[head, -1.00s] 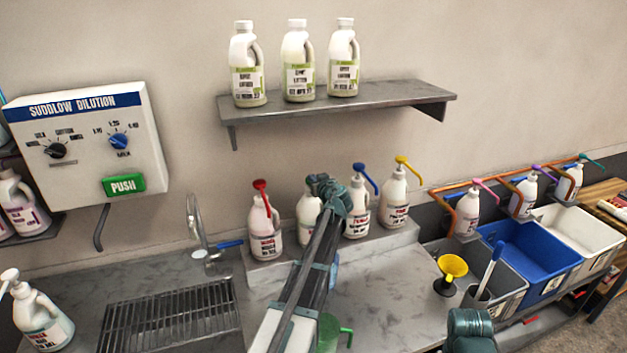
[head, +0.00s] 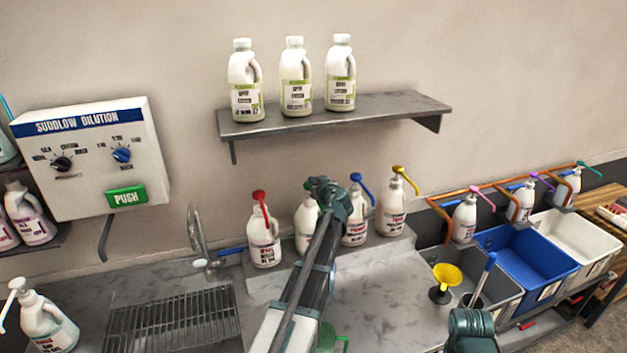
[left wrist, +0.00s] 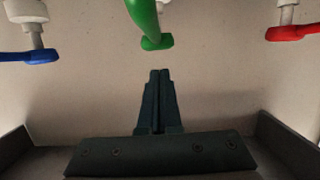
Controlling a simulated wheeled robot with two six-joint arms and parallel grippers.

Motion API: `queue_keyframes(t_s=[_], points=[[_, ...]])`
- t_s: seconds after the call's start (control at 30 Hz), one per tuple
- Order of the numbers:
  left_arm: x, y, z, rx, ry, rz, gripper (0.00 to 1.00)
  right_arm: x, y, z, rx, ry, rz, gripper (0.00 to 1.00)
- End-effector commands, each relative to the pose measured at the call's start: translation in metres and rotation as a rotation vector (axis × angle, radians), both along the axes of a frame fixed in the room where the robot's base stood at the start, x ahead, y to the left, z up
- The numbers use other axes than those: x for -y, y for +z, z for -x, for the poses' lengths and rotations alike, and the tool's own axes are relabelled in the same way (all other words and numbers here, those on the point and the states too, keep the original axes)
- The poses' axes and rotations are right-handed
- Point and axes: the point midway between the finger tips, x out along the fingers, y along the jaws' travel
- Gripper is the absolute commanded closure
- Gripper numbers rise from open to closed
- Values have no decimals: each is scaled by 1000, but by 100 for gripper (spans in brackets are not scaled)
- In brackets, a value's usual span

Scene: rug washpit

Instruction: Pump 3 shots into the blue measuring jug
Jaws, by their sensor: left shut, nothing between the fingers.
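A row of pump bottles stands on the raised ledge: the red-topped bottle (head: 263,246), the green-pump bottle (head: 304,236), the blue-topped bottle (head: 354,228) and the yellow-topped bottle (head: 391,216). My left gripper (head: 328,190) is at the green-pump bottle and partly hides it. In the left wrist view the gripper (left wrist: 158,76) is shut and empty, its tips apart from the green nozzle (left wrist: 157,42). A blue nozzle (left wrist: 28,57) and a red nozzle (left wrist: 294,34) flank it. A green jug (head: 333,345) shows partly behind my left arm. I see no blue measuring jug.
A yellow funnel (head: 446,275) stands on the counter at right. A grey tub, a blue tub (head: 527,260) and a white tub (head: 585,245) lie beyond. A tap (head: 198,240) and drain grid (head: 172,320) are at left. A wall shelf (head: 330,112) hangs above.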

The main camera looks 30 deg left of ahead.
Motion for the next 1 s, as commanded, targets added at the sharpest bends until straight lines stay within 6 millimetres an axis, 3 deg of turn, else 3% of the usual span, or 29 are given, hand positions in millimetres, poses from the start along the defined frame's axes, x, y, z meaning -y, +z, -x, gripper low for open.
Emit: queue_keyframes(t_s=[0.1,0.37,1.0], points=[[25,9,25,-1,-2,-1,100,0,9,0,0,1,0,100],[57,18,50,-1,-1,-2,100,0,18,0,-1,1,0,100],[60,18,52,0,0,-1,100,0,18,0,-1,1,0,100]])
